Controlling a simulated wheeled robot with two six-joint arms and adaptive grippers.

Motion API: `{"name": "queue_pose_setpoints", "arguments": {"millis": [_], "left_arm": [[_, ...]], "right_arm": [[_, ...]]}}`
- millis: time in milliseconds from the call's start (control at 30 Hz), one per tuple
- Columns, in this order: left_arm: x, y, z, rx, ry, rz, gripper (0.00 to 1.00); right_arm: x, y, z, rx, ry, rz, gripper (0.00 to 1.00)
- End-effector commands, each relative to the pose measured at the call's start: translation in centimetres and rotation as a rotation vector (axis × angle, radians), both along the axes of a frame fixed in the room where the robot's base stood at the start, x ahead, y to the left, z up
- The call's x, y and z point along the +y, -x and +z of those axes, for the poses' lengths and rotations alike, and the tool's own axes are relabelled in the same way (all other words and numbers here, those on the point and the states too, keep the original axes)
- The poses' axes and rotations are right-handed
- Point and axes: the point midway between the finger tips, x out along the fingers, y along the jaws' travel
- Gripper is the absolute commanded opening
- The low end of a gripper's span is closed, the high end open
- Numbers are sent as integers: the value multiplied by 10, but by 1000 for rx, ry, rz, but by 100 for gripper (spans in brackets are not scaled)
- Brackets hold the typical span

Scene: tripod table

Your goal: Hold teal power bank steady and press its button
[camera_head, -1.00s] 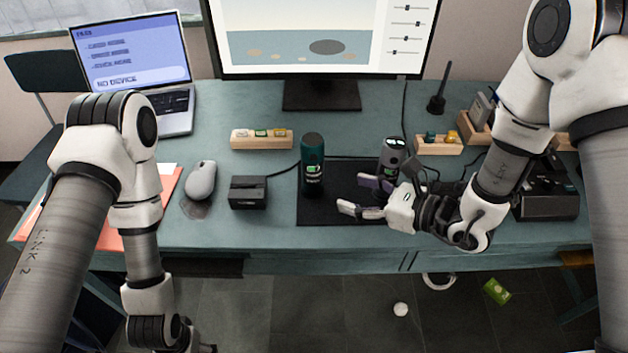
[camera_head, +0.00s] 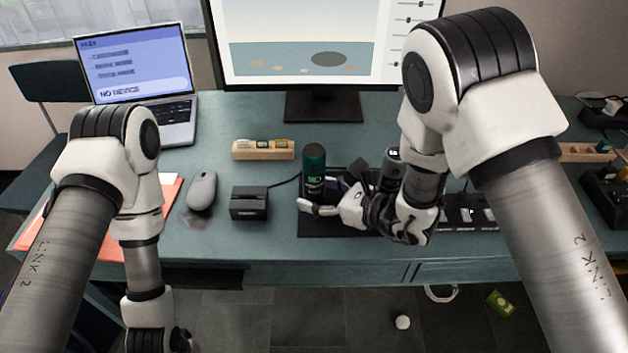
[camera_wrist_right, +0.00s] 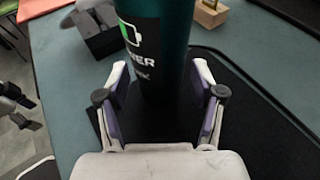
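The teal power bank (camera_head: 314,168) is an upright dark teal cylinder on the black mat (camera_head: 318,227). In the right wrist view the power bank (camera_wrist_right: 158,40) shows its green battery mark and lettering, and its top is cut off. My right gripper (camera_head: 322,196) is low at the power bank, its fingers open on either side. In the wrist view the right gripper's fingertips (camera_wrist_right: 160,75) stand apart, with dark gaps beside the cylinder. A grey cylinder (camera_head: 390,160) stands behind my right arm, partly hidden.
A black box (camera_head: 249,203) and grey mouse (camera_head: 202,190) lie left of the mat. A wooden block holder (camera_head: 263,150) sits behind. The monitor (camera_head: 322,45) and laptop (camera_head: 138,80) stand at the back. A cable runs to the black box.

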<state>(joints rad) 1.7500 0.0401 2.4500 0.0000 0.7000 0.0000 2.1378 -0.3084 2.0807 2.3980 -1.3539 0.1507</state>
Motion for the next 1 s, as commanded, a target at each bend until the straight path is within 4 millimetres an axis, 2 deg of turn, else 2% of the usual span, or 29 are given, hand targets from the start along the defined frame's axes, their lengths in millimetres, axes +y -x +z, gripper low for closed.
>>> {"name": "queue_pose_setpoints", "arguments": {"millis": [33, 100, 233, 267, 400, 467, 1000], "left_arm": [[0, 0, 0, 0, 0, 0, 75], [0, 0, 0, 0, 0, 0, 75], [0, 0, 0, 0, 0, 0, 75], [0, 0, 0, 0, 0, 0, 68], [0, 0, 0, 0, 0, 0, 18], [0, 0, 0, 0, 0, 0, 0], [0, 0, 0, 0, 0, 0, 0]], "right_arm": [[0, 0, 0, 0, 0, 0, 53], [0, 0, 0, 0, 0, 0, 28], [0, 0, 0, 1, 1, 0, 26], [0, 0, 0, 1, 1, 0, 26], [0, 0, 0, 1, 1, 0, 26], [0, 0, 0, 1, 1, 0, 26], [0, 0, 0, 1, 1, 1, 26]]}}
